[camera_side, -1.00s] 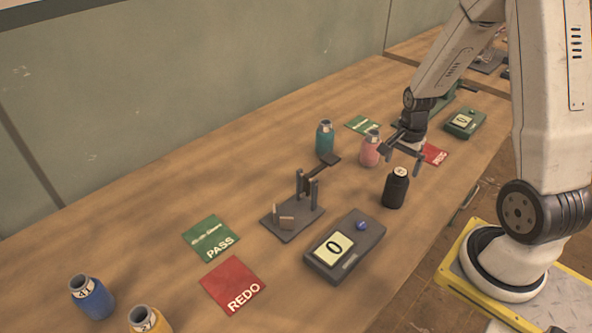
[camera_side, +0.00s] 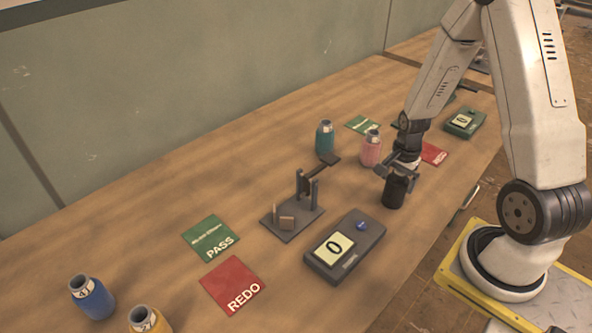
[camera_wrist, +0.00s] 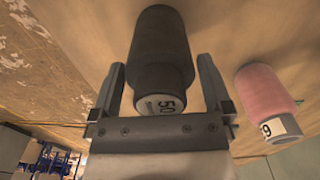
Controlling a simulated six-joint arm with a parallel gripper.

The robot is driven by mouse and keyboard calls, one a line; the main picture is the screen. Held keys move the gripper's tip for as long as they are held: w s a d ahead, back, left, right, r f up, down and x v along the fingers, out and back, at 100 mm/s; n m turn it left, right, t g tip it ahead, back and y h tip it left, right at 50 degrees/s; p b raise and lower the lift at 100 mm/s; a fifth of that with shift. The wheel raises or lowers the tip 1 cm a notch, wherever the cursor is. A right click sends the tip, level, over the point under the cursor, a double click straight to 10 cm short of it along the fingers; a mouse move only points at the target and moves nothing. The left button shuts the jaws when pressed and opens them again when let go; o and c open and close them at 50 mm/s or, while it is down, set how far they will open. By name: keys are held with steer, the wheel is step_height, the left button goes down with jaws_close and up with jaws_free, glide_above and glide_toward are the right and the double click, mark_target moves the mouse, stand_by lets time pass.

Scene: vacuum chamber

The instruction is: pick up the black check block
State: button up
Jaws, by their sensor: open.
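The black check block (camera_side: 395,194) is a dark bottle-shaped cylinder standing upright on the table, right of the grey gauge box. In the wrist view the black block (camera_wrist: 160,50) shows a pale end marked 50. My gripper (camera_side: 398,169) is right at its top in the side view. My gripper is open, and in the wrist view its two fingers (camera_wrist: 160,88) lie on either side of the block's narrower end, with gaps on both sides. Part of the block's top is hidden by the gripper in the side view.
A pink bottle (camera_side: 370,149) stands close behind-left of the black one; it also shows in the wrist view (camera_wrist: 267,103). A teal bottle (camera_side: 325,138), a lever stand (camera_side: 292,215), a grey display box (camera_side: 345,246) and a green display box (camera_side: 464,122) stand nearby. PASS (camera_side: 211,238) and REDO (camera_side: 232,285) cards lie front-left.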

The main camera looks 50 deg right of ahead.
steer(key=shift+f, duration=0.3)
steer(key=c, duration=1.3)
steer(key=shift+o, duration=0.2)
steer(key=shift+r, duration=0.2)
steer(key=shift+r, duration=4.85)
